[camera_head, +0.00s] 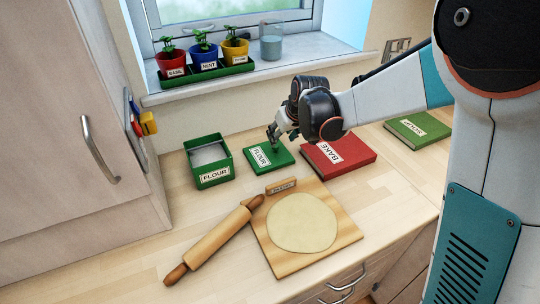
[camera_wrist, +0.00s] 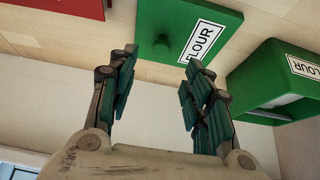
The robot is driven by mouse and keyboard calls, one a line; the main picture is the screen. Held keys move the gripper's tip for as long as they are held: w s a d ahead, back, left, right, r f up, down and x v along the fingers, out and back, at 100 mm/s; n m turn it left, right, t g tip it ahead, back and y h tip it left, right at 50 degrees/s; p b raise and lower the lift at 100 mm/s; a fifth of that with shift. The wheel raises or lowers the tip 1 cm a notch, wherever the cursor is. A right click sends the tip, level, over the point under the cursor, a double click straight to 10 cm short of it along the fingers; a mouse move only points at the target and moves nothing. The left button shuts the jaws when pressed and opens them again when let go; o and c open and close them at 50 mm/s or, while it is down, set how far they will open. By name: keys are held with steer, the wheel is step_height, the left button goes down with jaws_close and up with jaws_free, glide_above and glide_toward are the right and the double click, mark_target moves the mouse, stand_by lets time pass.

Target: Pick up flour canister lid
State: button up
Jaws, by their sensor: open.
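The flour canister lid (camera_head: 267,157) is a flat green square with a white FLOUR label and a small green knob, lying on the wooden counter. My gripper (camera_head: 273,138) is just over its back part in the head view. In the wrist view the lid (camera_wrist: 173,20) shows beyond the fingertips, with its knob between them across the picture. My gripper (camera_wrist: 160,58) is open and empty there, its two fingers well apart. The open green flour canister (camera_head: 212,176) stands left of the lid with pale flour inside. It also shows in the wrist view (camera_wrist: 258,80).
A red BAKE book (camera_head: 345,162) lies close to the right of the lid. In front are a board (camera_head: 345,232) with rolled dough (camera_head: 302,222) and a rolling pin (camera_head: 205,245). Potted herbs (camera_head: 203,55) stand on the windowsill behind. A green book (camera_head: 418,128) lies farther right.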

mark_target(268, 152)
steer(key=b+x, duration=0.1)
steer(key=x, duration=0.3)
steer(key=b+x, duration=0.1)
steer(key=x, duration=0.3)
steer(key=shift+s+f+b, duration=0.2)
steer(key=shift+b, duration=0.2)
steer(key=shift+r, duration=0.1)
steer(key=shift+c, duration=0.6)
steer(key=c, duration=1)
